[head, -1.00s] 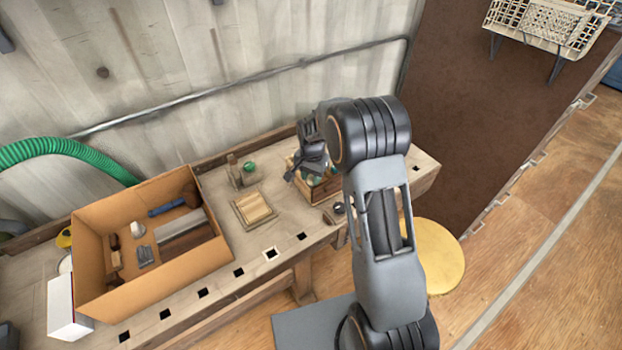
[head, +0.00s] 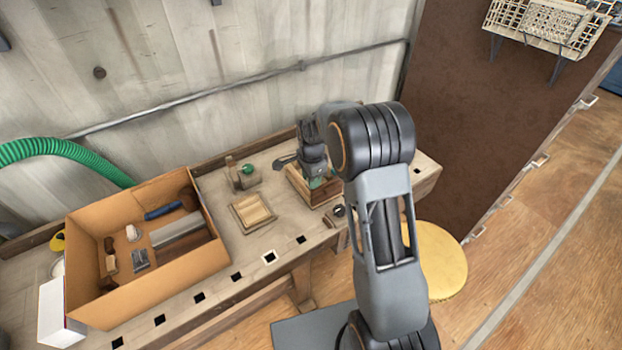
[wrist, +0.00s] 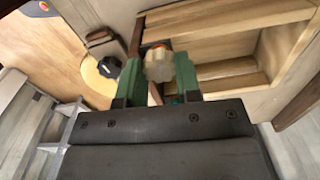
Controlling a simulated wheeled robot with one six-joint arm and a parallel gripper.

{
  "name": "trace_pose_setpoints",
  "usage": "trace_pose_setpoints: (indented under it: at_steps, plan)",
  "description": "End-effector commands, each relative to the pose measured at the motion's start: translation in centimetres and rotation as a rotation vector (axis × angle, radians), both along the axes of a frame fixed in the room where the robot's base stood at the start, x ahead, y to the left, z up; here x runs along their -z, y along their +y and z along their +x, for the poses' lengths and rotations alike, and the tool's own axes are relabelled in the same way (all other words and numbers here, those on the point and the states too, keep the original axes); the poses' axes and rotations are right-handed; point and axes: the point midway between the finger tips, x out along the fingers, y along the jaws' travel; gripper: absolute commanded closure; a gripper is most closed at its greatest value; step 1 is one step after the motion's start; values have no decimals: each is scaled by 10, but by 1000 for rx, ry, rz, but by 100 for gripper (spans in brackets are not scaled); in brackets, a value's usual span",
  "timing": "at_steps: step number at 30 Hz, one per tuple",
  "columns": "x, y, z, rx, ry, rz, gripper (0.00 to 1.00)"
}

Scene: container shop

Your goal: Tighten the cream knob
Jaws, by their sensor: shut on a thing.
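The cream knob (wrist: 158,65) shows in the wrist view, lobed and pale, between the two green fingers. My gripper (wrist: 158,74) is shut on it, one finger at each side. In the head view my gripper (head: 317,182) points down at the wooden box (head: 298,186) at the right part of the bench. My wrist and fingers hide the knob there. In the wrist view the box's pale wooden boards (wrist: 225,50) lie behind the fingers. The knob's base and thread are hidden.
A black knob (wrist: 109,67) on a small block sits left of the fingers in the wrist view. A green-knobbed block (head: 247,170) and a wooden tray (head: 252,212) stand left of the box. A cardboard box (head: 150,295) with tools fills the bench's left.

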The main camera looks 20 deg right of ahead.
Motion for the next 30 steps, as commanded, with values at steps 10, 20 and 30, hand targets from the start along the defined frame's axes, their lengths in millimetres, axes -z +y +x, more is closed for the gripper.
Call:
trace_pose_setpoints:
  at_steps: [10, 20, 30]
  plan:
    - [-2, 0, 1, 12, -4, 0, 92]
    - [-1, 0, 1, 11, -3, 0, 51]
    - [-1, 0, 0, 11, -1, 0, 43]
